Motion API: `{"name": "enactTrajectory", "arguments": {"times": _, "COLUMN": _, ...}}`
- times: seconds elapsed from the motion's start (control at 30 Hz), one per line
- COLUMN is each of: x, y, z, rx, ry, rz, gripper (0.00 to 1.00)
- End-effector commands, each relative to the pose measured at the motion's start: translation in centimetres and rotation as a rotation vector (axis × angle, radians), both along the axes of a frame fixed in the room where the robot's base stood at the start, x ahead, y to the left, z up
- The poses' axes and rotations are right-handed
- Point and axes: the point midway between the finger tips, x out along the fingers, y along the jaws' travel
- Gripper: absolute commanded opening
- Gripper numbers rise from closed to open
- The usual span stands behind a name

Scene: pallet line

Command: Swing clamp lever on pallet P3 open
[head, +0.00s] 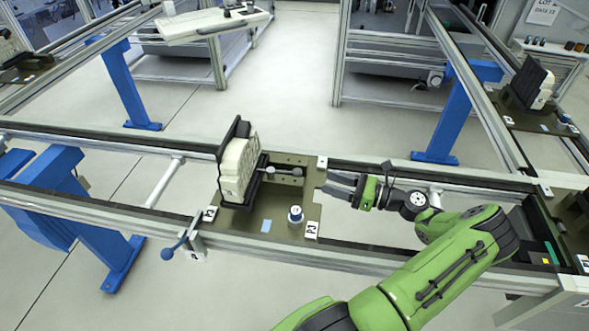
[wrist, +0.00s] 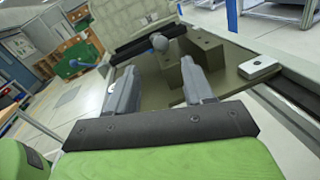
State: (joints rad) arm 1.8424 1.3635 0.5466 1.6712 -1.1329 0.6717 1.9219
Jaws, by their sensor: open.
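Pallet P3 (head: 250,222) sits on the near rail in the head view, its P3 label (head: 312,229) at the front right corner. A cream block (head: 240,165) stands upright on it against a black plate. In the wrist view a grey ball knob (wrist: 160,42) shows beyond the fingertips, in front of the cream block. My gripper (head: 331,183) is at the pallet's right edge, right of the lever. Its fingers (wrist: 158,66) are spread and empty, apart from the knob.
A capped cylinder (head: 295,216) stands on the pallet's front part. An olive block (wrist: 201,50) lies just beyond the right finger in the wrist view. Another pallet (head: 512,110) stands at right.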

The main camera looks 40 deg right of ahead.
Motion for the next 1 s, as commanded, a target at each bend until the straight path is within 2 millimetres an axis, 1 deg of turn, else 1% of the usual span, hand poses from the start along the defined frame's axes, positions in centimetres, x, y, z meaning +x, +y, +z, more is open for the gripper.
{"name": "enactTrajectory", "arguments": {"times": 0.03, "x": 1.3, "y": 0.8, "z": 0.1, "rx": 0.001, "ry": 0.001, "rz": 0.007, "gripper": 0.52}}
{"name": "enactTrajectory", "arguments": {"times": 0.2, "x": 5.1, "y": 2.7, "z": 0.0, "rx": 0.0, "ry": 0.002, "rz": 0.006, "gripper": 0.52}}
{"name": "enactTrajectory", "arguments": {"times": 0.3, "x": 7.2, "y": 3.7, "z": 0.1, "rx": 0.0, "ry": 0.001, "rz": 0.006, "gripper": 0.52}}
{"name": "enactTrajectory", "arguments": {"times": 0.4, "x": 8.7, "y": 4.4, "z": 0.0, "rx": -0.001, "ry": 0.001, "rz": 0.003, "gripper": 0.52}}
{"name": "enactTrajectory", "arguments": {"times": 0.53, "x": 9.6, "y": 4.8, "z": 0.0, "rx": -0.002, "ry": 0.001, "rz": 0.001, "gripper": 0.52}}
{"name": "enactTrajectory", "arguments": {"times": 0.77, "x": 9.8, "y": 4.9, "z": 0.0, "rx": -0.002, "ry": 0.001, "rz": 0.001, "gripper": 0.52}}
{"name": "enactTrajectory", "arguments": {"times": 0.8, "x": 9.8, "y": 4.9, "z": 0.0, "rx": -0.002, "ry": 0.001, "rz": 0.001, "gripper": 0.49}}
{"name": "enactTrajectory", "arguments": {"times": 0.87, "x": 9.8, "y": 4.9, "z": 0.0, "rx": -0.002, "ry": 0.001, "rz": 0.001, "gripper": 0.4}}
{"name": "enactTrajectory", "arguments": {"times": 1.0, "x": 9.7, "y": 4.9, "z": 0.0, "rx": -0.002, "ry": 0.002, "rz": 0.002, "gripper": 0.18}}
